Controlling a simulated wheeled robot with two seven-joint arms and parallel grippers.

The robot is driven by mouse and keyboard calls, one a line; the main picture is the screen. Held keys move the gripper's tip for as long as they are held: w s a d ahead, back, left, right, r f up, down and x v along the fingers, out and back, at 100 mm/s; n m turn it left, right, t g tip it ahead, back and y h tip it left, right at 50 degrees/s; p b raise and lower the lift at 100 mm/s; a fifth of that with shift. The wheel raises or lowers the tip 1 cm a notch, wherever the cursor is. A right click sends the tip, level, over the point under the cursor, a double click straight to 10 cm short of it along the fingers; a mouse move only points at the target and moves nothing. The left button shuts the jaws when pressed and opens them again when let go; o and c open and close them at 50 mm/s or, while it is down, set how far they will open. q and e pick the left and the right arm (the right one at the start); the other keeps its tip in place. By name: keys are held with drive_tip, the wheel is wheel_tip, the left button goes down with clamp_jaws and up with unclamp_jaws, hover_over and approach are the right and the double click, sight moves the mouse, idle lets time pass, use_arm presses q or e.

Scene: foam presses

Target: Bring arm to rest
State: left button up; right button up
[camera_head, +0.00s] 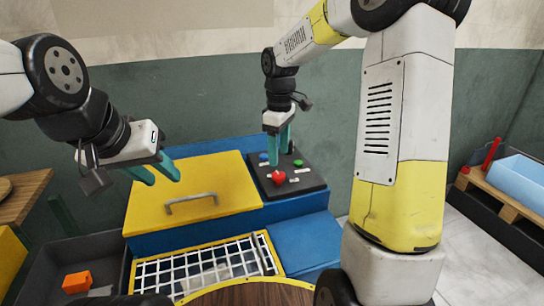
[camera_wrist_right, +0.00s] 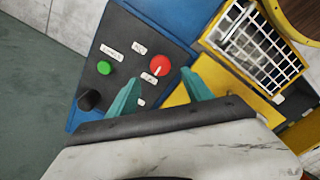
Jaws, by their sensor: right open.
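My right gripper (camera_head: 279,157) hangs down over the black control panel (camera_head: 308,178) with its two teal fingers apart and nothing between them. In the right wrist view the open fingers (camera_wrist_right: 155,92) point toward the panel, near the red control (camera_wrist_right: 160,63). I cannot tell whether a fingertip touches the panel. My left gripper (camera_head: 164,179) is open and empty, in front of the yellow lid (camera_head: 235,175) of the blue press (camera_head: 305,240). The lid is down, with a grey handle (camera_head: 192,200) on it.
A white grid (camera_head: 205,268) in a yellow frame lies before the press. An orange block (camera_head: 76,282) is in a dark bin (camera_head: 45,270). A pale blue box (camera_head: 520,180) stands at right.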

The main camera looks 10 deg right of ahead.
drive_tip(key=shift+r, duration=0.45)
drive_tip(key=shift+s+r, duration=0.2)
drive_tip(key=shift+r, duration=0.05)
drive_tip(key=s+d+r+m+t+y, duration=0.1)
drive_tip(key=s+r+m+t, duration=0.2)
drive_tip(key=s, duration=0.8)
drive_tip(key=s+d+r+m+t+y, duration=0.1)
drive_tip(key=s+r+m+t, duration=0.2)
drive_tip(key=s+r+m, duration=0.3)
drive_tip(key=s+m, duration=0.1)
drive_tip(key=s, duration=0.4)
drive_tip(key=shift+s+d+m, duration=0.3)
drive_tip(key=shift+d+m, duration=0.05)
drive_tip(key=shift+m, duration=0.05)
